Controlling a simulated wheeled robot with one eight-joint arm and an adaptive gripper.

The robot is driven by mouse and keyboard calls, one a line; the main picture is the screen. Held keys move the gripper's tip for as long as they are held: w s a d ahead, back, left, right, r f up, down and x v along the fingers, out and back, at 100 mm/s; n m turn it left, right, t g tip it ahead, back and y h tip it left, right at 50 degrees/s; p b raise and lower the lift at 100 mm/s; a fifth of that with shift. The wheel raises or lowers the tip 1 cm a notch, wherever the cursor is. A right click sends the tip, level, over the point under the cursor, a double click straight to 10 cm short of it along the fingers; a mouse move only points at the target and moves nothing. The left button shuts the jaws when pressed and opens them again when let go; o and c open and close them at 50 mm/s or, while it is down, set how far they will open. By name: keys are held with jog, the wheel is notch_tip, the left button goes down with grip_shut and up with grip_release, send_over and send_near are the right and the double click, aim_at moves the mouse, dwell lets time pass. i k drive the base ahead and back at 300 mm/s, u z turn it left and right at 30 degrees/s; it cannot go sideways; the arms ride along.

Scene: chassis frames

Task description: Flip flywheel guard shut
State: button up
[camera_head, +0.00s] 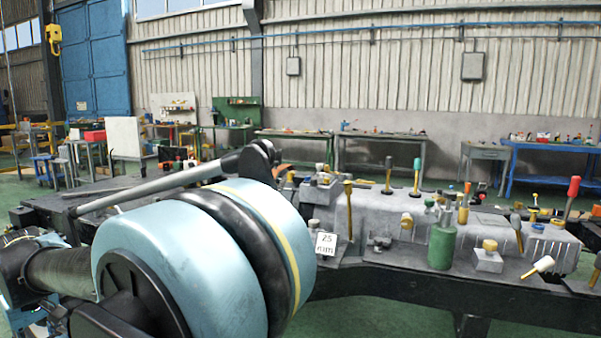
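I cannot pick out the flywheel guard with certainty. A long grey ribbed casing (380,207) lies along the dark chassis frame (400,273) at the right, with a grey slotted part at its right end. Several tools with yellow, green and red handles stand on and around it. A big light-blue drum shape with a black band and a yellow stripe fills the near left, perhaps part of my arm, and hides the frame behind it. A grey rod with a black jointed end rises behind it. I see no gripper fingers.
A green cylinder (441,248) and a white card marked 25 (326,244) stand on the frame. A yellow-handled tool (538,267) sticks out at its near right edge. Workbenches (380,139) line the back wall. Green floor (350,318) shows clear in front.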

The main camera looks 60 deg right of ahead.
aim_at(276, 169)
jog(key=z, duration=2.15)
